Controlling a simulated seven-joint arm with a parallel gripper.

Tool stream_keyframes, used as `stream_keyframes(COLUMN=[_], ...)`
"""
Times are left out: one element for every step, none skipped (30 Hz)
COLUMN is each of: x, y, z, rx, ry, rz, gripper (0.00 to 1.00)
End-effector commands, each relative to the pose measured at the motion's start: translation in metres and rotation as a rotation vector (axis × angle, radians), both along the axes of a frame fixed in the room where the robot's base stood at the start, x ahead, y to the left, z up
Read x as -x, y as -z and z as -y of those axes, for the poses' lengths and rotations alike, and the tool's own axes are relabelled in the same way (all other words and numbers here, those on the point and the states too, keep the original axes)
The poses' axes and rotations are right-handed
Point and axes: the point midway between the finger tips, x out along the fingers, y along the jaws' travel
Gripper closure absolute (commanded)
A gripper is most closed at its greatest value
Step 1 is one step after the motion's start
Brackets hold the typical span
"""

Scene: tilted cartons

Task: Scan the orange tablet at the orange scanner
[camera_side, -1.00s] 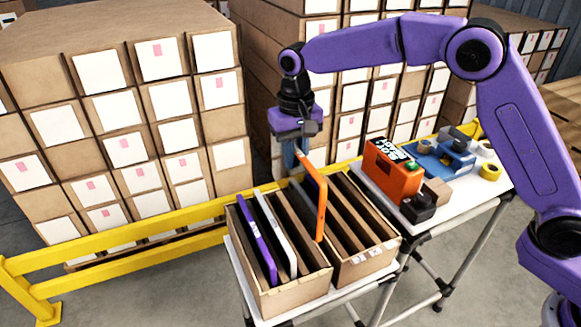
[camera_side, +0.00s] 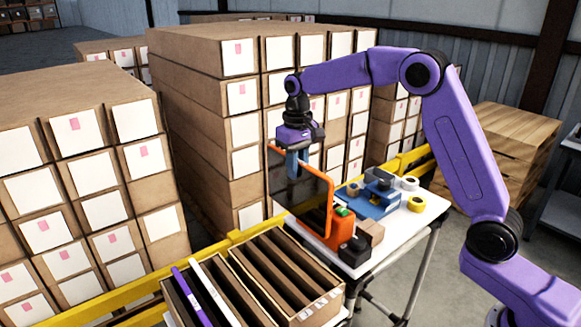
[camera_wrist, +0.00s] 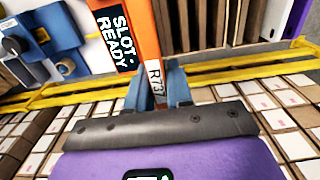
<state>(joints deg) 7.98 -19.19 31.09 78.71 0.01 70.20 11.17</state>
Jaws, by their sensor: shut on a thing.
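The orange tablet (camera_side: 299,187) is upright in my gripper (camera_side: 296,160), its dark screen facing the side camera and its orange rim around it. My gripper is shut on its upper edge. In the wrist view, the tablet's orange edge (camera_wrist: 143,38) lies between my blue fingers (camera_wrist: 158,88) and carries a label reading R737. The orange scanner (camera_side: 344,226) stands on the white table, right beside the tablet, which partly hides it. In the wrist view, its black display (camera_wrist: 122,42) reads SLOT READY. Whether tablet and scanner touch, I cannot tell.
A blue holder (camera_side: 372,200) and yellow tape (camera_side: 416,204) lie right of the scanner. A yellow rail (camera_side: 140,278) and stacked boxes (camera_side: 205,130) stand behind.

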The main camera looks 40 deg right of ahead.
Motion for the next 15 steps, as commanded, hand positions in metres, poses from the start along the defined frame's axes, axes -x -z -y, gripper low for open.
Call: stream_keyframes(x=[0.0,0.0,0.0,0.0,0.0,0.0,0.0,0.0,0.0,0.0,0.0,0.0,0.0,0.0,0.0], y=[0.003,0.005,0.009,0.011,0.014,0.017,0.02,0.022,0.025,0.027,0.03,0.033,0.036,0.038,0.042], z=[0.0,0.0,0.0,0.0,0.0,0.0,0.0,0.0,0.0,0.0,0.0,0.0,0.0,0.0,0.0], rx=[0.0,0.0,0.0,0.0,0.0,0.0,0.0,0.0,0.0,0.0,0.0,0.0,0.0,0.0,0.0], ry=[0.0,0.0,0.001,0.001,0.001,0.001,0.001,0.001,0.001,0.001,0.001,0.001,0.001,0.001,0.001], rz=[0.001,0.001,0.0,0.0,0.0,-0.001,0.0,0.001,0.001,0.001,0.0,0.001,0.0,0.0,0.0], gripper=[1.0,1.0,1.0,1.0,1.0,1.0,1.0,1.0,1.0,1.0,1.0,1.0,1.0,1.0,1.0])
